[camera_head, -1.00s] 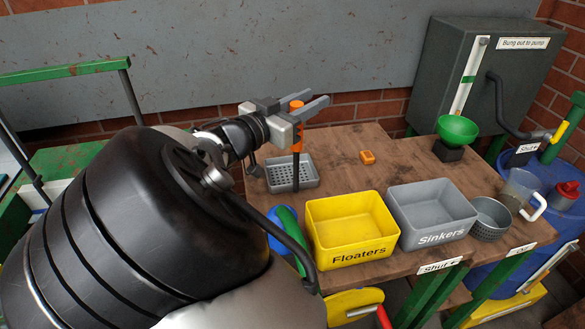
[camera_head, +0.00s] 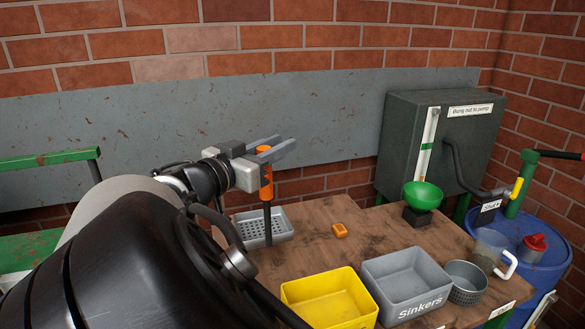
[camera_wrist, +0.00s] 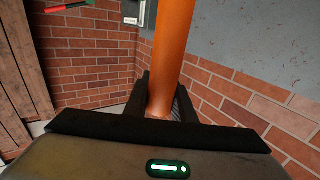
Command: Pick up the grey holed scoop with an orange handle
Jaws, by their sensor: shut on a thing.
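The scoop has a grey holed pan (camera_head: 265,229), a dark upright rod and an orange handle (camera_head: 265,180). My gripper (camera_head: 272,150) is shut on the upper part of the orange handle, which stands about upright. The pan hangs below, level-looking, over the left end of the wooden table in the head view. I cannot tell exactly how far it is above the table top. In the wrist view the orange handle (camera_wrist: 174,45) runs between my dark fingers, and most of the pan is hidden.
An orange block (camera_head: 340,231) lies on the wooden table (camera_head: 390,238). A yellow bin (camera_head: 328,282) and a grey Sinkers bin (camera_head: 405,258) stand in front. A brick wall is behind.

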